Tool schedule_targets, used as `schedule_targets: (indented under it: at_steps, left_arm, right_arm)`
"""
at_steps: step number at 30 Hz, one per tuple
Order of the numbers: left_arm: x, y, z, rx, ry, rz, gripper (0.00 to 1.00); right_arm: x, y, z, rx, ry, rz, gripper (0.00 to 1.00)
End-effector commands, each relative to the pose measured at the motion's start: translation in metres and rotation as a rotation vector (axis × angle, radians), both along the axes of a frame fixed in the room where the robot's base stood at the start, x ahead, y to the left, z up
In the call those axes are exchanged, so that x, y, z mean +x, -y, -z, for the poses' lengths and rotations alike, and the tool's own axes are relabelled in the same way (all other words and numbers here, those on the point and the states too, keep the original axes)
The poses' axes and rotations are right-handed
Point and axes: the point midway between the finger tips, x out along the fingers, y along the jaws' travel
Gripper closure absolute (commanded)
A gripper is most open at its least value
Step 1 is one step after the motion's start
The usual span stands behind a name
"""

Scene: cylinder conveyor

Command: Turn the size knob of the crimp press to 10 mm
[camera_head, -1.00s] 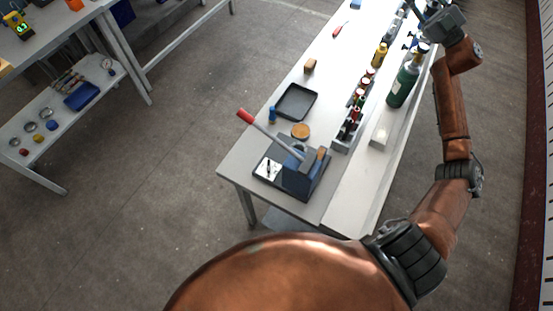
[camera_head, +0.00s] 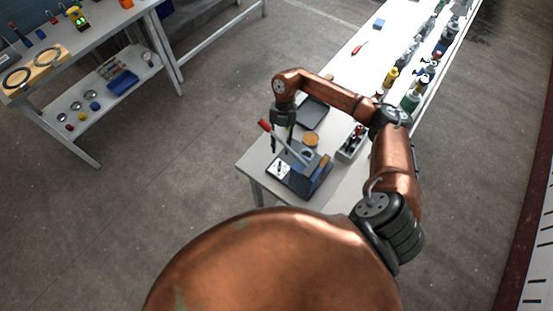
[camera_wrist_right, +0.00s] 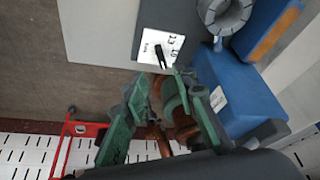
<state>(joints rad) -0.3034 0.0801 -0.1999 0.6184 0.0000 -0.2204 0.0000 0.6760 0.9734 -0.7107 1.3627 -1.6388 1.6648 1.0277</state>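The crimp press (camera_head: 312,180) is a dark base with a blue body, a red-tipped lever (camera_head: 264,125) and a white dial plate (camera_head: 278,168) at its left front corner. In the right wrist view the plate (camera_wrist_right: 149,38) carries a black size knob (camera_wrist_right: 160,56) with a narrow pointer; its exact setting is too small to read. My right gripper (camera_head: 283,151) hangs fingers-down above the plate's side of the press. In the right wrist view its green-padded fingers (camera_wrist_right: 158,84) are apart and empty, with the knob just beyond the tips. My left gripper is out of view.
The lever slants up close to my right gripper. Bottles line the table's right side. Open floor lies left of the table.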

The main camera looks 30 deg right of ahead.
Motion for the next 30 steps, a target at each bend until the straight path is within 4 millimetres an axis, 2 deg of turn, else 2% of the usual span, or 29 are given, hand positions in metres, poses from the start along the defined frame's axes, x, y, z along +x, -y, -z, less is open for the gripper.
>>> schedule_targets:
  at_steps: [15,27,30]
  left_arm:
    - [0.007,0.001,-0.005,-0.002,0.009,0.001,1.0]
    - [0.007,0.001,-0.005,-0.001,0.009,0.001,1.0]
    - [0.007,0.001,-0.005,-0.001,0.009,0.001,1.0]
  right_arm:
    - [-0.023,-0.016,0.065,-0.008,-0.006,-0.004,0.74]
    - [-0.025,-0.017,0.073,-0.008,-0.004,-0.005,0.74]
    - [-0.025,-0.017,0.072,-0.008,-0.003,-0.004,0.81]
